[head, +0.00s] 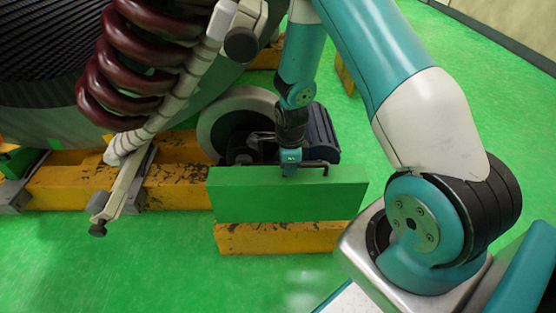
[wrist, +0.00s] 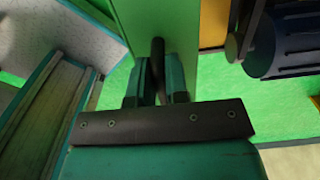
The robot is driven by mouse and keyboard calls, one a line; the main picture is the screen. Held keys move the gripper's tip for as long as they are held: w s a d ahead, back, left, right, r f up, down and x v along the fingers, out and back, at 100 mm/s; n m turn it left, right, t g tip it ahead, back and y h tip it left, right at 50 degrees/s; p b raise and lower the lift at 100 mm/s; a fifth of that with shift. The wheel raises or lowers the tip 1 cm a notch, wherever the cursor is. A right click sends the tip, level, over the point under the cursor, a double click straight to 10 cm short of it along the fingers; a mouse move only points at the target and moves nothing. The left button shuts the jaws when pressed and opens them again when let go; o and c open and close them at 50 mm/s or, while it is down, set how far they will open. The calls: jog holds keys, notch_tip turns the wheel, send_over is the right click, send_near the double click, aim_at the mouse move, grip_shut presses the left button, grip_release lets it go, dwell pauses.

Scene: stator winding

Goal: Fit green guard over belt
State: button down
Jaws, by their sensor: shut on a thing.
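The green guard (head: 288,198) is a long box-like cover with a dark handle on top. In the head view it stands upright in front of the grey-rimmed wheel (head: 207,128) and the dark motor (head: 322,133), above a yellow beam. My gripper (head: 290,168) points down at the guard's top and is shut on its handle. In the wrist view, my gripper's two fingers (wrist: 159,80) close around the dark handle bar (wrist: 158,50), with the guard's green face (wrist: 183,28) beyond. I cannot clearly make out the belt; the guard hides the wheel's lower part.
A yellow, scuffed beam (head: 290,238) lies under the guard, and a longer one (head: 75,187) runs left. A dark red coil (head: 130,65) and a pale jointed bar (head: 170,95) hang at upper left. Green floor (head: 110,255) is open at the front left.

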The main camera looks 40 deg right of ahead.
jog(key=shift+w+d+f, duration=0.1)
jog(key=shift+w+f, duration=0.05)
jog(key=shift+f, duration=0.1)
notch_tip(320, 180, down, 6)
jog(key=w+f+b, duration=0.1)
jog(key=w+b, duration=0.2)
jog(key=b, duration=0.4)
jog(key=w+d, duration=0.8)
jog(key=w, duration=0.2)
jog(key=shift+r+b, duration=0.25)
jog(key=shift+b, duration=0.05)
jog(key=shift+d, duration=0.1)
jog(key=shift+f+b, duration=0.6)
jog(key=shift+f, duration=0.75)
dwell(0.7)
jog(key=c, duration=1)
grip_release()
jog(key=shift+c, duration=0.2)
jog(key=shift+f, duration=0.1)
